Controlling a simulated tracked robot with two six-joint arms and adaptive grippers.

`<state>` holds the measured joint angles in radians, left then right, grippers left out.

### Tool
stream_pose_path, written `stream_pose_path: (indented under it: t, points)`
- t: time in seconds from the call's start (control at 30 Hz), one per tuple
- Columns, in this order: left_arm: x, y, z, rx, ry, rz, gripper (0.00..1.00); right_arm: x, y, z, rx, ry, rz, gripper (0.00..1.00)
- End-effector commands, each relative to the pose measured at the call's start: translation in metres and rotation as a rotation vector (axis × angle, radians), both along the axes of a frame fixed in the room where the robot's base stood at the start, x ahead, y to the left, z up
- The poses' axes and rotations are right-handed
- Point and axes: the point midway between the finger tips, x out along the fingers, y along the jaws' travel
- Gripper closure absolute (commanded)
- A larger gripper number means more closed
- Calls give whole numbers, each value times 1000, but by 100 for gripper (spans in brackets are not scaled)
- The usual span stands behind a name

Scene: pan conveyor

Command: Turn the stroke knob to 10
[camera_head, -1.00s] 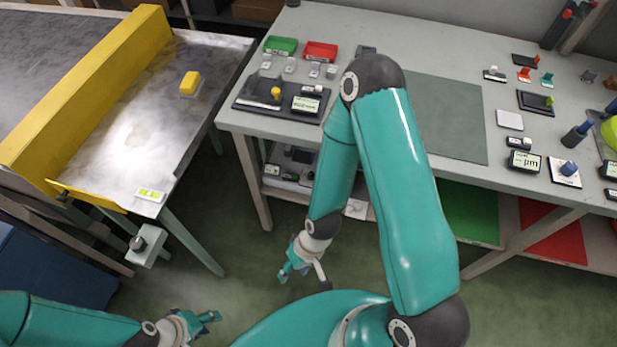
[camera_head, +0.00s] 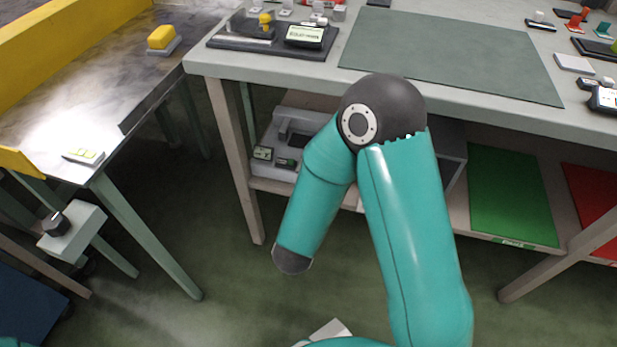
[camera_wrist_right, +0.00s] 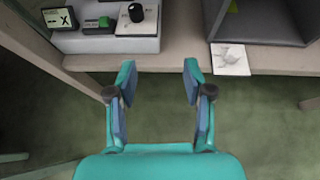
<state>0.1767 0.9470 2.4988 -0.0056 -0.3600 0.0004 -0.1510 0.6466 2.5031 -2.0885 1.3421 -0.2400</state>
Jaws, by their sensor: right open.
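A black knob (camera_wrist_right: 136,12) with a scale around it sits on top of a pale control box (camera_wrist_right: 110,43) at the upper left of the right wrist view. Beside it are a green button (camera_wrist_right: 105,22) and a small display (camera_wrist_right: 59,18). In the head view, another dark knob (camera_head: 55,224) is on a grey box below the conveyor. No label shows which is the stroke knob, and no setting is readable. My right gripper (camera_wrist_right: 160,75) is open and empty, pointing toward the shelf, apart from the box. My left gripper is out of view.
The control box stands on the shelf under the workbench (camera_head: 445,104). A white card (camera_wrist_right: 230,60) lies right of it at the shelf edge, by a grey bin (camera_wrist_right: 262,22). The conveyor pan (camera_head: 110,85) is at the left. Floor between is clear.

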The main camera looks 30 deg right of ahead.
Motion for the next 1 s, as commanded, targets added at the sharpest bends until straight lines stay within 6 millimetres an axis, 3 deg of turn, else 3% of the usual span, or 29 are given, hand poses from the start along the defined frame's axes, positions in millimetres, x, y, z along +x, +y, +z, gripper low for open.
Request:
stream_pose_path:
  t: [0.03,0.27,1.0]
  points:
    - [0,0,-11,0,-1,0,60,9,4,0,-25,-36,41,49]
    - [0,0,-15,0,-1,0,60,30,6,9,-65,-91,105,49]
    - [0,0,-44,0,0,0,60,127,-77,-46,-64,-88,102,49]
